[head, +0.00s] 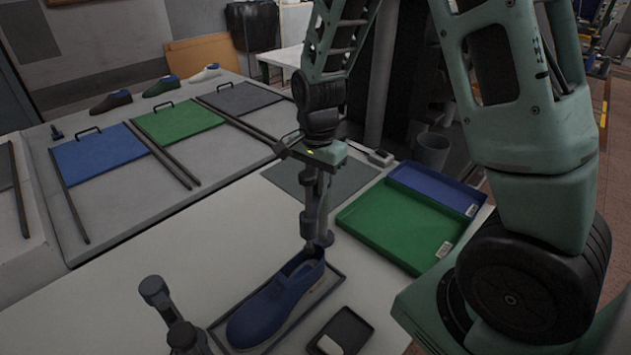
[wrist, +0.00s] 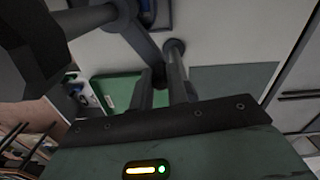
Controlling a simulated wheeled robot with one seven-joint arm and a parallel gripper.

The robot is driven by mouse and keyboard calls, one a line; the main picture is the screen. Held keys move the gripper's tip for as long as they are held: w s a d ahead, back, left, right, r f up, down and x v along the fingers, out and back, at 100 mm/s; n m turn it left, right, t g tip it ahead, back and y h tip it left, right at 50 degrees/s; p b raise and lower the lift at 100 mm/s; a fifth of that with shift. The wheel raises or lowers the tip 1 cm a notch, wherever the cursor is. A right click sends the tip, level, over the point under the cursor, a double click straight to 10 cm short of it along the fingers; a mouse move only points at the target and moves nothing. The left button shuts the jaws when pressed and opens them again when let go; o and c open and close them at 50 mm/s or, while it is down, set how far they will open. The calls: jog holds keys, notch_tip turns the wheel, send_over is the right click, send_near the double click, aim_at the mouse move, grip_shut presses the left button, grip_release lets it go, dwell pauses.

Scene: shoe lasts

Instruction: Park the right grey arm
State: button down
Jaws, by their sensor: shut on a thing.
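A blue shoe (head: 268,308) lies in a dark-rimmed tray on the pale bench. A grey arm with a thick round end (head: 320,238) stands at the shoe's far right end, by its opening. My gripper (head: 316,192) reaches down from above and is shut on this right grey arm; its fingers hide part of it. In the wrist view, a slanting grey bar (wrist: 136,38) runs to my gripper (wrist: 162,80). A second grey arm (head: 160,298) with a round knob stands at the shoe's near left, apart from my gripper.
A green tray (head: 385,232) and a blue tray (head: 437,188) lie at right. A small black dish (head: 357,326) with a pale item sits beside the shoe. Blue, green and grey panels (head: 97,154) and several shoes lie on the back bench. A grey mat (head: 345,184) lies behind my gripper.

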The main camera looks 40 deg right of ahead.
jog(key=s+d+n+b, duration=0.1)
jog(key=d+n, duration=0.5)
jog(key=n, duration=0.6)
jog(key=shift+s+d+b, duration=0.35)
jog(key=shift+s+d, duration=0.05)
jog(key=shift+s, duration=0.2)
jog(key=c, duration=1.4)
grip_release()
jog(key=shift+o, duration=0.2)
notch_tip(320, 180, up, 18)
jog(key=b, duration=0.2)
jog(key=shift+f+b, duration=0.25)
jog(key=shift+b, duration=0.1)
